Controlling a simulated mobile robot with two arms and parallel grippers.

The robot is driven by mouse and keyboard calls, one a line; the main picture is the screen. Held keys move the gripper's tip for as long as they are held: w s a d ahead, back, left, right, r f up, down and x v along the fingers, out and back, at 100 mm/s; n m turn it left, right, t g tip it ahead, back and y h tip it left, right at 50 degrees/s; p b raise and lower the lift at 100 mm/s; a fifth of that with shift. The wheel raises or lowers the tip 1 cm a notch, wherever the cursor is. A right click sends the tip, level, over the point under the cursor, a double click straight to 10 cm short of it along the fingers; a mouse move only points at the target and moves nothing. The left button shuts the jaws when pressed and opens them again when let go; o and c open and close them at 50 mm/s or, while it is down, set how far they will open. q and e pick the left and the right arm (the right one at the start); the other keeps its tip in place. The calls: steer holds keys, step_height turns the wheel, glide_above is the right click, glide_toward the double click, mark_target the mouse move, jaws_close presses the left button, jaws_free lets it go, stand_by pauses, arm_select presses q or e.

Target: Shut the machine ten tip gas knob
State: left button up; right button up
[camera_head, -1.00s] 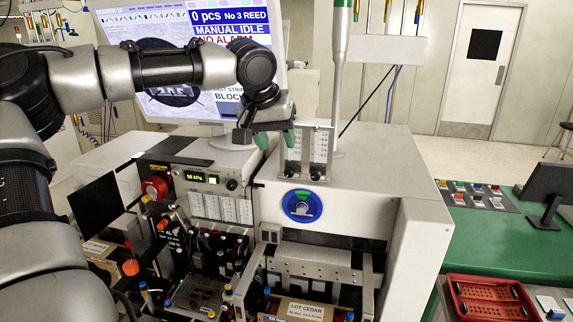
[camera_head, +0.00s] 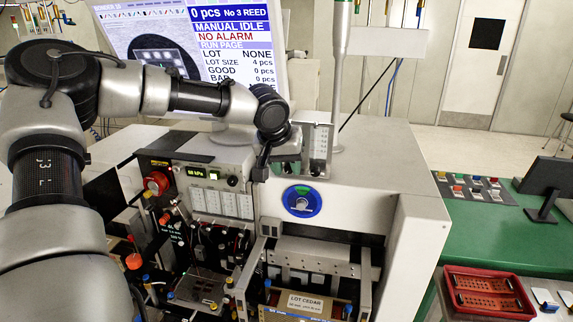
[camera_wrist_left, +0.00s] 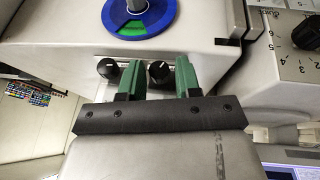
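Two black knobs sit side by side on a pale panel in the left wrist view, a left one (camera_wrist_left: 108,69) and a right one (camera_wrist_left: 158,72) with a white pointer line. No readable label tells which is the tip gas knob. My left gripper (camera_wrist_left: 157,64) has two green fingers apart, one on each side of the right knob; I cannot tell whether they touch it. My right gripper is in neither view.
A blue dial with a green mark (camera_head: 302,201) is on the machine front, just below the gripper area. A monitor (camera_head: 125,35) stands behind the arm. A pressure display (camera_head: 201,171) is to the left.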

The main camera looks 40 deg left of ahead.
arm_select(q)
steer(key=c, duration=0.5)
jaws_close()
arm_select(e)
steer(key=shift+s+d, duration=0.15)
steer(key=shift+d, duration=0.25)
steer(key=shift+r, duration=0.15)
arm_select(q)
steer(key=shift+w+d+g+y+p, duration=0.15)
steer(key=shift+g+y+p, duration=0.25)
steer(key=shift+y, duration=0.2)
steer(key=shift+d+m+g+y, duration=0.1)
steer(key=shift+m+g+y, duration=0.2)
steer(key=shift+y, duration=0.3)
steer(key=shift+d+g+y, duration=0.1)
steer(key=shift+g+y, duration=0.3)
steer(key=shift+y, duration=0.5)
steer(key=shift+w+d+f+m+g+y+b, duration=0.1)
steer(key=shift+m+g+y+b, duration=0.3)
steer(key=shift+y, duration=0.4)
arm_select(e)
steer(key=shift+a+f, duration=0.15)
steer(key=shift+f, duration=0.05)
